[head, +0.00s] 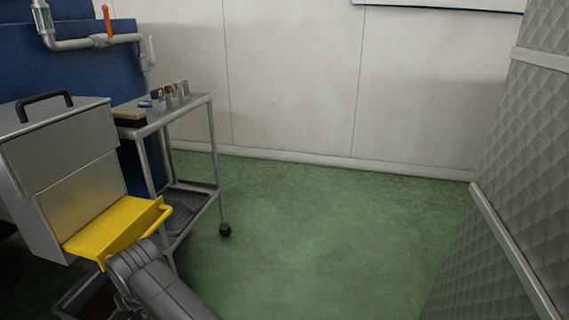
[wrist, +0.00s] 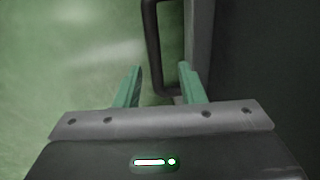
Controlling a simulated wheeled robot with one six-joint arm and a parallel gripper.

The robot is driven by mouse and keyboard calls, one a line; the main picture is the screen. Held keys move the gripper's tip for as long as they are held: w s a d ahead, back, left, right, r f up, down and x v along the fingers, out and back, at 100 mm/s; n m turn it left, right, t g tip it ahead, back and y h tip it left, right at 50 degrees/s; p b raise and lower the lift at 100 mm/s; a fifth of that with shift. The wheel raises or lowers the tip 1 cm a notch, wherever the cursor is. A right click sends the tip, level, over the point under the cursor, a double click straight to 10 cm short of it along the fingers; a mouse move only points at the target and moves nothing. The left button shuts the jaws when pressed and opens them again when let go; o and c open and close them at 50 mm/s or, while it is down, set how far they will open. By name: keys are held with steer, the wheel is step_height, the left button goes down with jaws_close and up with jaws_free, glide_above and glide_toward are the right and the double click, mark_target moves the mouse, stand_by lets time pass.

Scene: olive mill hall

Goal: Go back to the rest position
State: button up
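My gripper (wrist: 159,88) shows in the wrist view with its two green fingers apart and nothing held between them. Beyond the fingers is a dark, looped handle (wrist: 152,50) beside a grey upright edge. Its lower end appears between the fingertips in the picture, but I cannot tell whether they touch. In the head view my dark grey arm reaches in from the bottom, just below the yellow flap of a metal box. My gripper cannot be made out there.
The metal box (head: 85,195) with its yellow flap (head: 115,225) stands at left. Behind it is a wheeled trolley (head: 190,110) carrying small jars and a brown block. A blue machine (head: 85,60) with pipes is further left. A quilted panel (head: 525,150) bounds the right. Green floor (head: 330,240) between is clear.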

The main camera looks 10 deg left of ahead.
steer(key=shift+d+f, duration=0.7)
steer(key=shift+f, duration=0.15)
